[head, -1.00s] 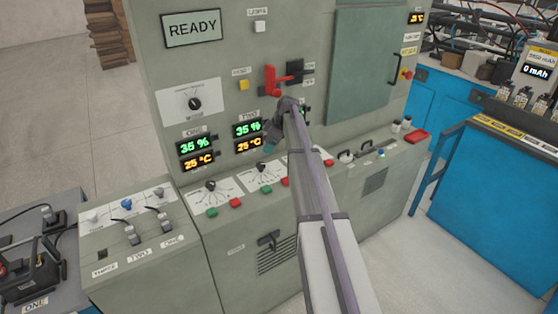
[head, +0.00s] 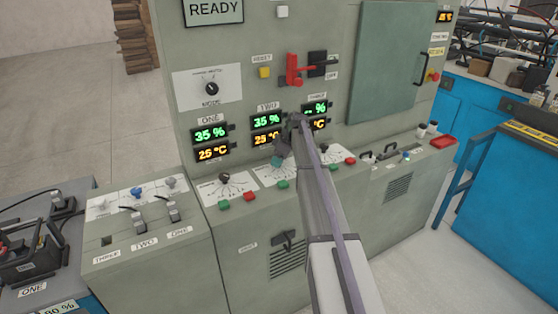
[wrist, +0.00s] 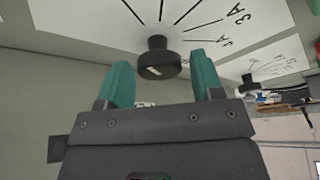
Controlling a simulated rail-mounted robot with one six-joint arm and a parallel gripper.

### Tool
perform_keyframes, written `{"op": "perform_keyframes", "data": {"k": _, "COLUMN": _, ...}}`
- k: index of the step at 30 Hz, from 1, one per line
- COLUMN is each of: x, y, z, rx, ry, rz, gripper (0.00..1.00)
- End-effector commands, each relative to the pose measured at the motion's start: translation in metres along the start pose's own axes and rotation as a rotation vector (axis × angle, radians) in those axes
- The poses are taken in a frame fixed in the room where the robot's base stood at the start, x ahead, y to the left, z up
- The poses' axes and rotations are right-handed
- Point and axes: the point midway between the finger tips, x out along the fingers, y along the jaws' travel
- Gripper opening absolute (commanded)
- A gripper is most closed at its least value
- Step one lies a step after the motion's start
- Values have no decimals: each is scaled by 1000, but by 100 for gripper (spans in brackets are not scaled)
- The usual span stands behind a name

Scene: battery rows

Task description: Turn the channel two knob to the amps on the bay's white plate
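The channel two dial (head: 272,176) is a white plate on the sloped ledge below the TWO displays. In the head view my gripper hides its knob. In the wrist view a round black knob (wrist: 157,62) with a light pointer mark stands on a white dial, apparently this one, seen upside down with "3 A" and "4 A" legible. My gripper (wrist: 163,68) is open, its teal fingers on either side of the knob's near edge, with gaps and no clear contact. In the head view my gripper (head: 279,160) is just above the dial. I cannot make out a bay plate giving amps.
The channel one knob (head: 223,177) is to the left and another knob (head: 323,150) to the right. Green and red buttons (head: 249,196) line the ledge's front. A red lever (head: 294,72) is above. A lever console (head: 150,215) stands at the left.

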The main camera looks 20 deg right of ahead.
Motion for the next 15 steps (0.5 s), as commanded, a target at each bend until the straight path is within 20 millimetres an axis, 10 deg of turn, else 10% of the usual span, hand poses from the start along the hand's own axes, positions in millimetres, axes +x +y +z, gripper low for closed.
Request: {"op": "perform_keyframes", "data": {"k": 15, "x": 0, "y": 0, "z": 0, "rx": 2, "ry": 0, "rz": 1, "gripper": 21}}
